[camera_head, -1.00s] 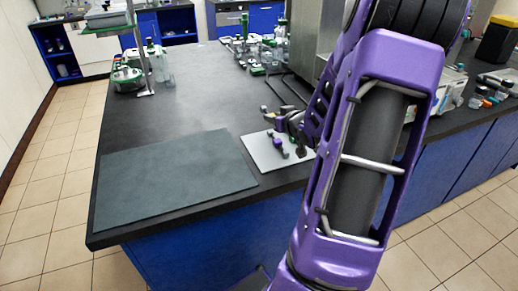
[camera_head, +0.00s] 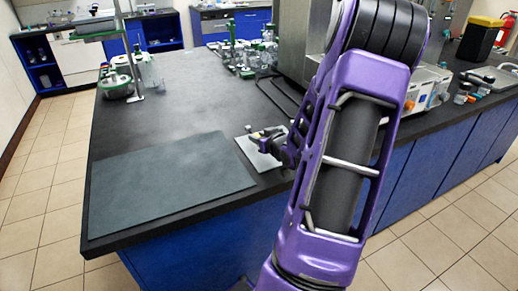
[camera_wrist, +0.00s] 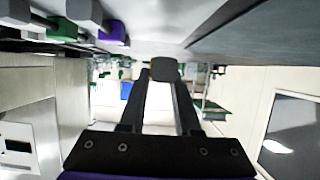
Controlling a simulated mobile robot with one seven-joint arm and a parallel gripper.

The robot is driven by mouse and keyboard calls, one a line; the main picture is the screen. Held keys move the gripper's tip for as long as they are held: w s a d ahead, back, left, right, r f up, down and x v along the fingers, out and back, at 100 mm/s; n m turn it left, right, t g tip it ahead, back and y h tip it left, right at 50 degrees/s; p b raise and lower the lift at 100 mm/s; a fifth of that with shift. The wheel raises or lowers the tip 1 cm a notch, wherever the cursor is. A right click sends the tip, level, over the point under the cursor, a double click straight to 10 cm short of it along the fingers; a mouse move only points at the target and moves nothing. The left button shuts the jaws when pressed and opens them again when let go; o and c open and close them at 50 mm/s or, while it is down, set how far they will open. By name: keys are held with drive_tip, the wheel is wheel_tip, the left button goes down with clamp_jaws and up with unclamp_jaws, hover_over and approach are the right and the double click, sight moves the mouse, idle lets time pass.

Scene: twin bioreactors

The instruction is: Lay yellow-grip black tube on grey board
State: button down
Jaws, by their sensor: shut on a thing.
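The grey board (camera_head: 165,182) lies flat on the black bench at its near left; nothing lies on it. It seems to show as a dark plane at the upper right of the wrist view (camera_wrist: 262,28). My gripper (camera_head: 262,138) is small and partly hidden by my purple arm, over the light mat right of the board. In the wrist view my gripper (camera_wrist: 165,82) is shut on a dark block-like end (camera_wrist: 166,69), taken as the black tube's grip.
The light mat (camera_head: 247,151) sits just right of the board, partly behind my arm. Pieces with purple (camera_wrist: 115,34) and green (camera_wrist: 65,28) ends are at the wrist view's upper left. Green-and-glass labware (camera_head: 240,58) stands farther back.

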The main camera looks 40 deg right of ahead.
sight(258, 154)
drive_tip(key=shift+f+b, duration=0.4)
drive_tip(key=shift+f, duration=1.35)
drive_tip(key=shift+f, duration=0.15)
drive_tip(key=c, duration=0.6)
unclamp_jaws()
drive_tip(key=shift+r, duration=0.25)
drive_tip(key=p+v, duration=0.2)
drive_tip(key=v, duration=1)
drive_tip(key=shift+w, duration=0.1)
